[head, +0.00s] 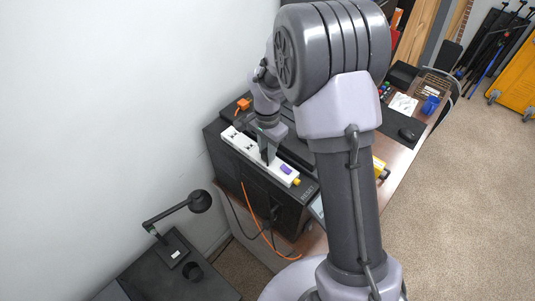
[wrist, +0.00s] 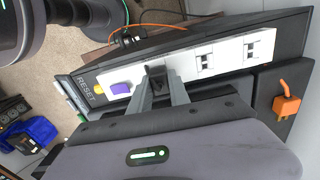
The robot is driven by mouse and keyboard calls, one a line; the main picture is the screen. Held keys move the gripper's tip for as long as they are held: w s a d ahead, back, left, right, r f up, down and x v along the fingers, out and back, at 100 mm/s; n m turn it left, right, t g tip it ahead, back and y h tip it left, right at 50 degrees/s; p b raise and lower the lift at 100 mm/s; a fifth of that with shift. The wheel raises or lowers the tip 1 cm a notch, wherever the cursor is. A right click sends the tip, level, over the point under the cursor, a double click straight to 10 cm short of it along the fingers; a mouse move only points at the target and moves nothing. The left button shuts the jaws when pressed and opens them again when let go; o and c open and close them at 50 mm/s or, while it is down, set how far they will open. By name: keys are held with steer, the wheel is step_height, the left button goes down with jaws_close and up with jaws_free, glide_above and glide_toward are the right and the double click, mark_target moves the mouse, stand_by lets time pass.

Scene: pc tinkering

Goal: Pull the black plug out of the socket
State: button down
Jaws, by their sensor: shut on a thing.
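A white power strip (head: 240,143) lies on top of the black PC case, and it also shows in the wrist view (wrist: 180,66). The black plug (wrist: 155,76) is at a socket of the strip, between my fingertips. My gripper (wrist: 159,84) is shut on the plug, and in the head view my gripper (head: 268,158) reaches down onto the strip. Whether the plug is fully seated in the socket cannot be told. Most of the plug is hidden by my fingers in the head view.
A purple switch (wrist: 120,88) and a yellow part (wrist: 98,88) sit at one end of the strip. An orange plug (head: 243,104) lies at the case's back. A black lamp (head: 200,201) stands at lower left. Orange and black cables hang by the case. The wall is close on the left.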

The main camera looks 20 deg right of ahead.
steer(key=shift+r+p, duration=1.3)
steer(key=shift+r, duration=1.05)
steer(key=shift+f, duration=0.1)
